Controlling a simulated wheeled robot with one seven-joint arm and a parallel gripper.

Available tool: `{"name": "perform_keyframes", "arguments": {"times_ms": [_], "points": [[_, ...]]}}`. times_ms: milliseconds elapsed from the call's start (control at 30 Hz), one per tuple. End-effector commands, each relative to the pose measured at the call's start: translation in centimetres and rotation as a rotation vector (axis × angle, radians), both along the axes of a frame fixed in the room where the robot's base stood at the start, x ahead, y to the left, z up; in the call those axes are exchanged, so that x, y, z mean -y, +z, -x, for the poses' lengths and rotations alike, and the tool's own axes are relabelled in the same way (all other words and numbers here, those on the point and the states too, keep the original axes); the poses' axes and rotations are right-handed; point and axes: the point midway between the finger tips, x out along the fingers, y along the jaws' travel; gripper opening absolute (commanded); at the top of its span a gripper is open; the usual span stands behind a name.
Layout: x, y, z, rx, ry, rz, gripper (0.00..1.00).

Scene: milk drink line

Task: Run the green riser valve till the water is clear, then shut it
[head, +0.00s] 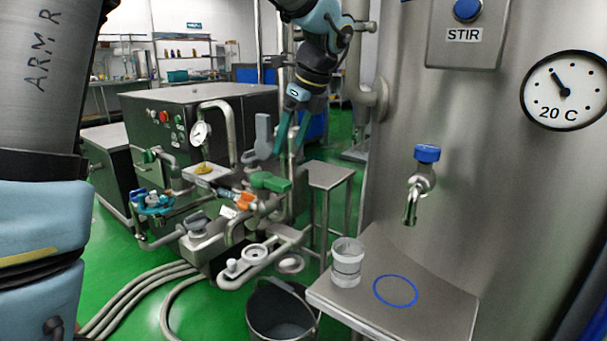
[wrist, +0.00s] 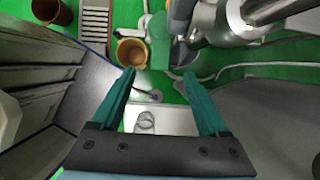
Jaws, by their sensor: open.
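The green valve handle (head: 270,182) sits among the pipework in the head view, lying roughly level. A green block (wrist: 160,50) just beyond the fingertips in the wrist view looks like the same handle. My gripper (head: 287,150) is open and empty, with its teal fingers pointing down above and close to the handle. In the wrist view my gripper (wrist: 160,75) shows a wide gap between its fingers. Whether a fingertip touches the handle I cannot tell. A bucket (head: 283,312) stands on the floor below the pipework. I see no running water.
A grey lever (head: 263,135), an orange valve (head: 246,202) and a blue valve (head: 152,202) crowd around the green handle. A clear cup (head: 347,262) stands on the steel shelf (head: 430,308) beside a blue ring. Hoses (head: 130,298) lie on the green floor.

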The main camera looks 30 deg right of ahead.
Motion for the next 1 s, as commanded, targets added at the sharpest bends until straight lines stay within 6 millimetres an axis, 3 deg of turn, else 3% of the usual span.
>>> {"name": "perform_keyframes", "arguments": {"times_ms": [167,600,1000], "points": [[-0.2,-1.4,-0.6,-0.001,-0.011,-0.007,0.78],[-1.6,-8.4,-3.1,-0.002,-0.008,-0.005,0.78],[-1.8,-9.8,-3.6,0.000,-0.009,-0.003,0.78]]}}
